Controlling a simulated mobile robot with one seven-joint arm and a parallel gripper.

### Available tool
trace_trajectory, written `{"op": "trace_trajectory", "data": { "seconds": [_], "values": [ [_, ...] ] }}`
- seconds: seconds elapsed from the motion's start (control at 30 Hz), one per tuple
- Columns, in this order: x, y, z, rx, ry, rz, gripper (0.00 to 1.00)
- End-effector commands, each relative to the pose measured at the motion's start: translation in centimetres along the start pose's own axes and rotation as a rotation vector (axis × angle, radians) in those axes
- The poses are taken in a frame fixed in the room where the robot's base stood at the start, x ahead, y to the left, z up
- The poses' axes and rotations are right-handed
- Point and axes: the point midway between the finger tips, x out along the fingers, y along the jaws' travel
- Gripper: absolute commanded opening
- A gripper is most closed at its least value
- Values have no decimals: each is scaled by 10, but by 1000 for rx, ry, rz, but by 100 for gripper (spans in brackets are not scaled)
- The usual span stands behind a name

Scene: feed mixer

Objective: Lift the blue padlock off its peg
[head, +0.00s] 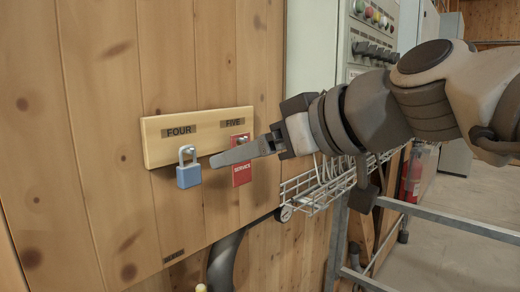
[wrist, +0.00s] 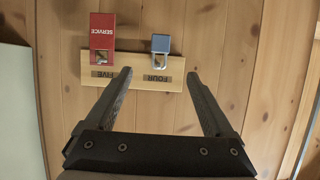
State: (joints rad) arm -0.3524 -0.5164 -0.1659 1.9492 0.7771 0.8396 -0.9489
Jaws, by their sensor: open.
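The blue padlock (head: 188,175) hangs by its silver shackle from the peg under the label FOUR on a pale wooden board (head: 160,150). It also shows in the wrist view (wrist: 161,44), where the picture is upside down. The peg itself is mostly hidden by the shackle. My gripper (head: 225,160) is open and empty, to the right of the padlock and in front of the board in the head view. In the wrist view, the padlock lies beyond the fingertips (wrist: 160,75), between their lines. No finger visibly touches it.
A red SERVICE tag (head: 242,172) hangs under the label FIVE, beside the padlock and behind my gripper in the head view. A wire basket (head: 315,190) and a grey control cabinet (head: 313,50) stand to the right. The wall left of the padlock is clear.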

Motion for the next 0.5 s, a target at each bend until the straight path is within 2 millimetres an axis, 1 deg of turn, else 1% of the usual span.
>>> {"op": "trace_trajectory", "data": {
  "seconds": [0.17, 0.27, 0.37, 0.5],
  "values": [
    [2, -1, -5, -9, 11, -7, 88],
    [8, -1, -6, -10, 11, -9, 88],
    [21, -1, -6, -10, 10, -9, 88],
    [47, -1, -6, -9, 8, -9, 88]
  ]
}}
